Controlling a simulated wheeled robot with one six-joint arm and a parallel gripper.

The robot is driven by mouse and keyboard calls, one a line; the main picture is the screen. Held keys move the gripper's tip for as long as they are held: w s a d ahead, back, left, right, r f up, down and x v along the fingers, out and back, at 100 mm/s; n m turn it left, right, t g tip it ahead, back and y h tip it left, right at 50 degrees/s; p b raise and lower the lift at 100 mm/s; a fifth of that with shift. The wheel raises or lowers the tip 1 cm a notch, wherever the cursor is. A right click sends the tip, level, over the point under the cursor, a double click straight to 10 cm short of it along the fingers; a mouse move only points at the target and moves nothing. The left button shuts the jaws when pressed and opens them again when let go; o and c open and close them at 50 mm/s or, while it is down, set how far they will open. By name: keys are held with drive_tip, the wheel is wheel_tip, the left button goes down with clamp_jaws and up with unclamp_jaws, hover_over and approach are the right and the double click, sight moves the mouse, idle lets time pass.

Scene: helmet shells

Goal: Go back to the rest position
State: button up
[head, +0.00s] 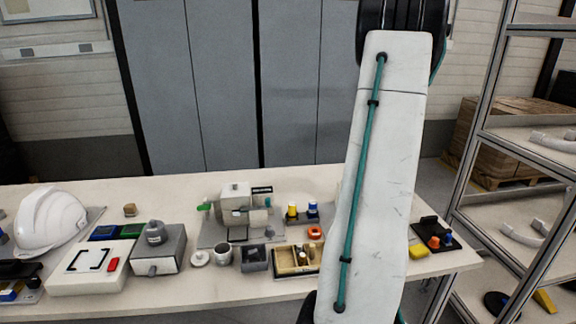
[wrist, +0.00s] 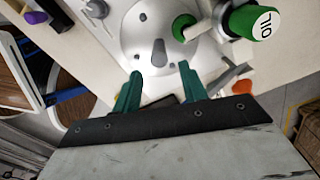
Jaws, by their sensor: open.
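My gripper (wrist: 160,75) shows in the wrist view with its two green fingers spread apart and nothing held between them. A pale grey rounded piece (wrist: 135,40) with a dark slot lies just beyond the fingertips; I cannot tell how far below. A green bottle marked OIL (wrist: 250,22) stands right of it, beside a green-tipped grey part (wrist: 183,26). In the head view my own arm rises at centre right and hides part of the table; the gripper is not visible there. A white helmet (head: 50,222) sits at the table's left.
The long table (head: 185,197) carries a white box (head: 92,280), a grey box (head: 158,250), a grey-white machine (head: 238,212), a wooden divided tray (head: 293,271) and a dark holder (head: 432,238). A metal shelf rack (head: 495,95) stands close at right. Grey cabinets (head: 225,85) stand behind.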

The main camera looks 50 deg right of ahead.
drive_tip(key=shift+a+n, duration=0.15)
drive_tip(key=shift+n, duration=0.45)
drive_tip(key=w+a+r+n, duration=0.3)
drive_tip(key=a+n, duration=0.3)
drive_tip(key=a, duration=0.5)
drive_tip(key=w+a+r+n+g+y, duration=0.15)
drive_tip(key=a+r+n, duration=0.35)
drive_tip(key=a, duration=0.5)
drive_tip(key=w+a+r+n+h, duration=0.15)
drive_tip(key=w+a+n, duration=0.25)
drive_tip(key=a+n, duration=0.5)
drive_tip(key=s+a+r+n+t, duration=0.1)
drive_tip(key=s+a+n, duration=0.1)
drive_tip(key=a, duration=0.6)
drive_tip(key=s+a+r+n+t, duration=0.1)
drive_tip(key=a+n, duration=0.3)
drive_tip(key=a, duration=0.4)
drive_tip(key=s+a+r+n+t, duration=0.1)
drive_tip(key=s+a+r+n, duration=0.1)
drive_tip(key=a, duration=0.6)
drive_tip(key=shift+s+a+r+n, duration=0.2)
drive_tip(key=shift+s+r+n, duration=0.1)
drive_tip(key=shift+r+n, duration=0.4)
